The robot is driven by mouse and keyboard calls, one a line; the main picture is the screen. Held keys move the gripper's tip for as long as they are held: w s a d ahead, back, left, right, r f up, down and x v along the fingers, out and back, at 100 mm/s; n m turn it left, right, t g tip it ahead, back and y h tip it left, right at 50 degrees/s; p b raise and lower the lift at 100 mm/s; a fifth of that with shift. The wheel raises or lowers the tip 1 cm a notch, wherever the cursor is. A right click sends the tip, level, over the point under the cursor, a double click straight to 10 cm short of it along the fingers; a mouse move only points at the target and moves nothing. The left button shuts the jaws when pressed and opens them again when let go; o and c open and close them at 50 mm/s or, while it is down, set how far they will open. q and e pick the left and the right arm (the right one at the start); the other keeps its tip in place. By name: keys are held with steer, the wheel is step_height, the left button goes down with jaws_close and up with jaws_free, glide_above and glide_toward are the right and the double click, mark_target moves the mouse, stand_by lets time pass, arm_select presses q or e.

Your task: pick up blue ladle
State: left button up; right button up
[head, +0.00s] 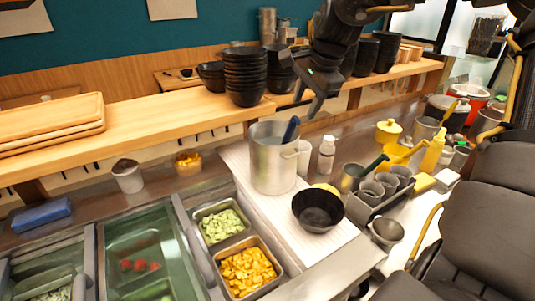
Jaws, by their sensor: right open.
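The blue ladle (291,129) leans in a tall metal pot (270,160). Its dark blue handle sticks up above the pot's right rim; the rest is hidden inside the pot. My right gripper (304,101) reaches in from the upper right and hangs above and a little right of the handle, with its fingers pointing down. It is open and holds nothing that I can see. I cannot tell the exact depth gap between the fingers and the handle. My left gripper is not in view.
A black bowl (318,208) and a white bottle (326,154) stand right of the pot. A dark tray holds grey cups (372,191). Stacked black bowls (245,75) stand on the wooden shelf (150,125) behind. Food pans (250,270) lie in front.

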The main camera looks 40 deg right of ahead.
mark_target(296, 121)
steer(key=p+x, duration=0.1)
steer(key=x, duration=0.4)
steer(key=shift+w+f, duration=0.2)
steer(key=shift+f, duration=0.05)
steer(key=shift+a, duration=0.15)
steer(key=shift+f+p, duration=0.2)
steer(key=shift+p, duration=0.2)
steer(key=w+f, duration=0.1)
steer(key=w+f+p, duration=0.1)
steer(key=f, duration=0.1)
steer(key=shift+w, duration=0.1)
steer(key=shift+w+f+p, duration=0.2)
steer(key=shift+f+p, duration=0.15)
steer(key=shift+f, duration=0.15)
steer(key=shift+s, duration=0.15)
steer(key=shift+c, duration=0.6)
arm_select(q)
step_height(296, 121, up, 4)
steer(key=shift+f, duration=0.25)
arm_select(e)
jaws_close()
